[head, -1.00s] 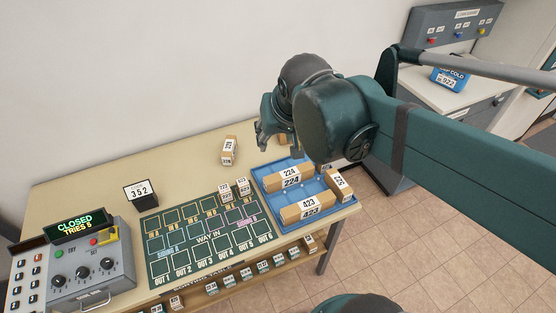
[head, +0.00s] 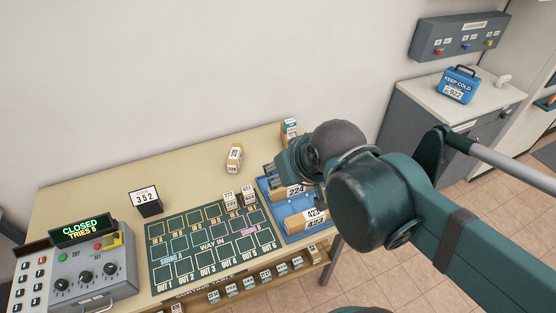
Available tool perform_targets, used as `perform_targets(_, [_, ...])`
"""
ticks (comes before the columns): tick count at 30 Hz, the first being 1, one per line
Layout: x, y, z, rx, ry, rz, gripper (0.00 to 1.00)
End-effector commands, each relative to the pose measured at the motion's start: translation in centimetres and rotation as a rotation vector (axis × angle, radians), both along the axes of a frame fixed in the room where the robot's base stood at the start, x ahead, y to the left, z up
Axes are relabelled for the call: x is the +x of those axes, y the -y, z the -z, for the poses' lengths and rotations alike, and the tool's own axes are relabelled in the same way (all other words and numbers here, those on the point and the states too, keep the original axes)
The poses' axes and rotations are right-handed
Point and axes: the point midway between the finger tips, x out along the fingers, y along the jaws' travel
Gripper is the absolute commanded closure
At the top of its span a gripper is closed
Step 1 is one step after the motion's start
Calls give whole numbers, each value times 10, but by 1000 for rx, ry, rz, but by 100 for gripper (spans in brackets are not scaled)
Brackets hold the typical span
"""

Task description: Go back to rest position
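My gripper (head: 274,175) is at the right end of the sorting table (head: 95,190), in front of or above the blue tray (head: 265,193). Its dark fingers point left and look spread, but the gap is partly hidden, and I see nothing held between them. My arm comes in from the lower right and covers much of the tray. In the tray lie a box marked 224 (head: 297,190) and a box marked 423 (head: 312,217), both partly hidden.
A small box (head: 234,158) stands behind the green mat (head: 190,257); two more stand at the mat's back right. Another box (head: 289,130) stands at the back edge. A 352 sign (head: 145,200) and control box (head: 92,270) are left. A blue cold box (head: 457,86) sits on the right cabinet.

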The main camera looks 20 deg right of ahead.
Motion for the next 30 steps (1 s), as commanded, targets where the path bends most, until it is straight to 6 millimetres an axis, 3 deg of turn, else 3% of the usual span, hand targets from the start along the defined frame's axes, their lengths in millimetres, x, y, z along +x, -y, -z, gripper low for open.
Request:
perform_targets(8, [0, 0, 18, 0, 0, 0, 61])
perform_targets(21, [0, 0, 73, 1, 0, 1, 61])
perform_targets(30, [0, 0, 82, 1, 0, 1, 61])
